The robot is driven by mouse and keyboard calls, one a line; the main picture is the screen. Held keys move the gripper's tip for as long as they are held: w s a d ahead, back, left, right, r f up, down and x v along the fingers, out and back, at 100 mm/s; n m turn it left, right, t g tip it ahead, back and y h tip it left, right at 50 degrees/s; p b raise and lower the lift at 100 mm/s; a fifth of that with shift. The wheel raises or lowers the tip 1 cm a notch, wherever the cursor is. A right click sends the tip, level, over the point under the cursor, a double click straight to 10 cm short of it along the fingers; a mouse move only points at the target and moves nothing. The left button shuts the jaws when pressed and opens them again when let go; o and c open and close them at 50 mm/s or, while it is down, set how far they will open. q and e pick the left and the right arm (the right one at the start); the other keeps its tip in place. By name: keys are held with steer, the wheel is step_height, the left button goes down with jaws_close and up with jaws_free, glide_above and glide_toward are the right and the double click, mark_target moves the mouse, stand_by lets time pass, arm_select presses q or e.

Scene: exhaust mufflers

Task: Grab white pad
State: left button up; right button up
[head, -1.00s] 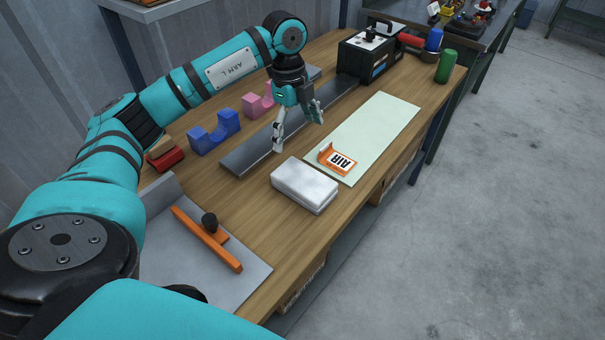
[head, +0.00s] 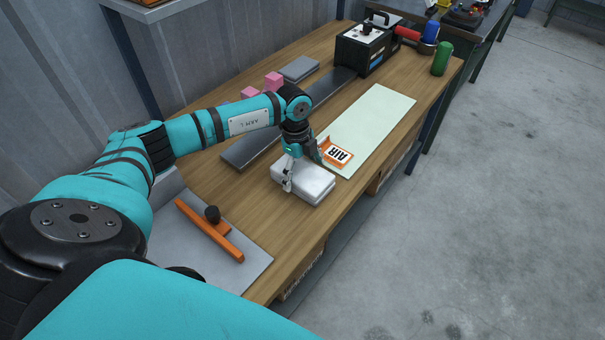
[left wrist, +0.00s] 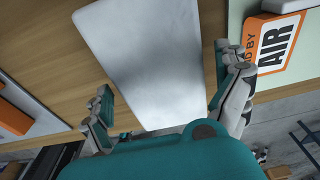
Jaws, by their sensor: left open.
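The white pad (head: 315,186) is a thick, rounded rectangular block lying on the wooden bench near its front edge. It fills the middle of the left wrist view (left wrist: 145,60). My left gripper (head: 305,174) is over the pad, pointing down, with its fingers open. In the left wrist view its two fingers (left wrist: 163,98) stand apart, one to each side of the pad, with a gap between the left finger and the pad. Whether the fingertips reach down beside the pad is hard to tell. My right gripper is not in view.
A grey plate with an orange-handled tool (head: 210,228) lies nearer on the bench. A dark metal strip (head: 245,148) runs behind. A black box (head: 362,50) stands at the far end.

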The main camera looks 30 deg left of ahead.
arm_select(q)
steer(key=shift+d+f, duration=0.1)
steer(key=shift+f, duration=0.2)
steer(key=c, duration=0.6)
steer(key=shift+c, duration=0.2)
